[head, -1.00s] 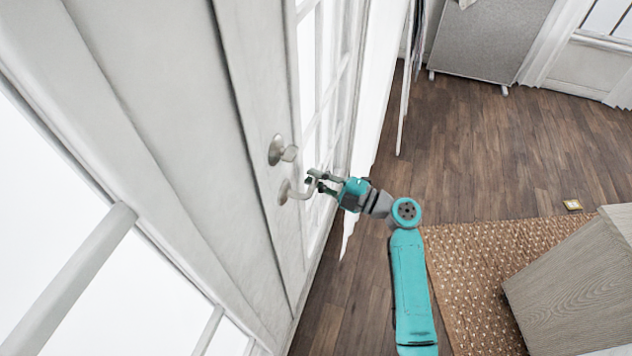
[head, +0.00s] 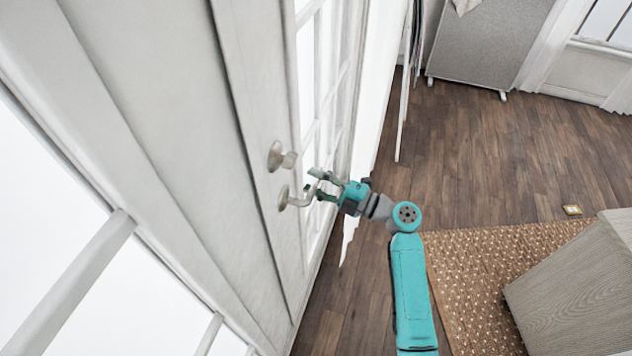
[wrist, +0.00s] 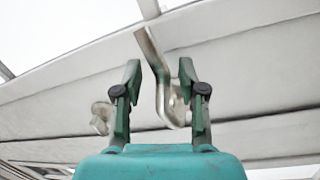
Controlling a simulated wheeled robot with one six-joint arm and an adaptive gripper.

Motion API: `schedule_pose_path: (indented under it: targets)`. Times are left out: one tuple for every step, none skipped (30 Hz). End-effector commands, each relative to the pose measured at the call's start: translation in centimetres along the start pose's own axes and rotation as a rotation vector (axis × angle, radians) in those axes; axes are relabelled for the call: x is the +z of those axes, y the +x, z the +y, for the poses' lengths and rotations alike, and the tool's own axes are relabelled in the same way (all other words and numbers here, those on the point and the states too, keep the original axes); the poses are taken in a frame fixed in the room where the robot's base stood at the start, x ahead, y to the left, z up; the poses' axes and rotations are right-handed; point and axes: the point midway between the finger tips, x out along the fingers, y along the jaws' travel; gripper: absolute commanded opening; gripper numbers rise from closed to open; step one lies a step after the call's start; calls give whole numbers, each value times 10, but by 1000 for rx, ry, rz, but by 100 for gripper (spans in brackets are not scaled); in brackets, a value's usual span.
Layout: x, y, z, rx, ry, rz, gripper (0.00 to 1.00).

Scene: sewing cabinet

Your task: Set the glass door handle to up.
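The glass door handle (head: 300,201) is a silver lever on the white door at the left of the head view. It runs out from its round mount, and its outer end bends upward in that picture. My gripper (head: 315,184) is at the lever's outer end with its fingers spread. In the wrist view the lever (wrist: 155,62) passes between the two green fingers of my gripper (wrist: 159,72), closer to the right one. Clear space shows on the left side; contact on the right cannot be told.
A silver thumb-turn (head: 281,157) sits above the handle on the door (head: 245,130), and it also shows in the wrist view (wrist: 101,116). A woven rug (head: 470,270) and a grey wooden cabinet (head: 570,280) are at the lower right. Bare wood floor (head: 490,150) lies beyond.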

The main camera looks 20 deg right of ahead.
Motion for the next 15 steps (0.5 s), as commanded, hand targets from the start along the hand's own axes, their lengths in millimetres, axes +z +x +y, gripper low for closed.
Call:
schedule_pose_path:
  targets:
    - [0, 0, 0, 0, 0, 0, 41]
    - [0, 0, 0, -1, 1, 0, 41]
    - [0, 0, 0, -1, 1, 0, 41]
    - [0, 0, -1, -1, 1, 0, 41]
    - [0, 0, -1, -1, 1, 0, 41]
    - [0, -2, -1, -1, 1, 0, 41]
    - [0, -3, -1, -1, 1, -1, 41]
    - [0, -5, -1, -1, 1, -1, 41]
    - [0, -8, -1, -1, 2, -1, 41]
    - [0, -12, -1, -1, 2, -2, 41]
    - [1, -16, -1, 0, 2, -3, 41]
    - [1, -23, -1, 0, 2, -3, 41]
    - [1, -28, -1, 0, 2, -3, 41]
    - [1, -34, -1, 1, 2, -4, 41]
    - [1, -42, -1, 0, 1, -4, 41]
